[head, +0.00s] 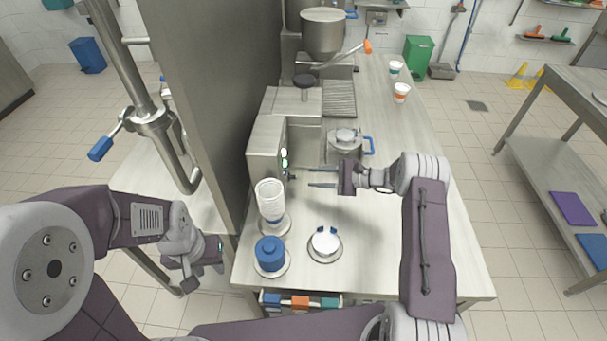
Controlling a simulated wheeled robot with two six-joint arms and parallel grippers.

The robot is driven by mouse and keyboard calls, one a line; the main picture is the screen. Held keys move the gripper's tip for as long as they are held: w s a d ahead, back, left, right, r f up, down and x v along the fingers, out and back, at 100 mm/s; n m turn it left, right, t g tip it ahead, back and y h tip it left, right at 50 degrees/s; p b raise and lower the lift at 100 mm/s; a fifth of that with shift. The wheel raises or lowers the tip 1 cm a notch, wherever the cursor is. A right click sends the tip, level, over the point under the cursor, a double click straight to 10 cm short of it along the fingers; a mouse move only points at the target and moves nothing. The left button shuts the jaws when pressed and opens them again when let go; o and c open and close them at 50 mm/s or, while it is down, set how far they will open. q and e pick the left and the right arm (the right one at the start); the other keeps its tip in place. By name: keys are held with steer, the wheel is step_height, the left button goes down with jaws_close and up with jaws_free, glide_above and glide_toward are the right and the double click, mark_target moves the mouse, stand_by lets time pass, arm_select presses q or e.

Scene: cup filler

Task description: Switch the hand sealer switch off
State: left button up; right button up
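A grey metal box machine (266,146), which looks like the hand sealer, stands at the left side of the steel table. Small green-white lights (284,158) glow on its right-hand face. A small dark knob or switch (291,177) sits low by that face; its setting is too small to read. My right gripper (310,178) points left toward this face, its two thin fingers apart with nothing between them. A short gap separates the fingertips from the dark part. My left gripper (205,262) hangs left of the table, away from the machine; its fingers are not clear.
A stack of white cups (270,198), a blue canister (270,252) and a round white-topped holder (324,243) stand in front of the machine. A metal pot (345,144) with a blue handle is behind my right gripper.

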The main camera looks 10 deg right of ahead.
mark_target(293, 177)
steer(key=x, duration=0.5)
steer(key=shift+a+r+p, duration=0.1)
steer(key=shift+a+p, duration=0.15)
steer(key=shift+p, duration=0.1)
steer(key=shift+w+a, duration=0.2)
steer(key=shift+a, duration=0.05)
jaws_close()
steer(key=shift+f, duration=0.2)
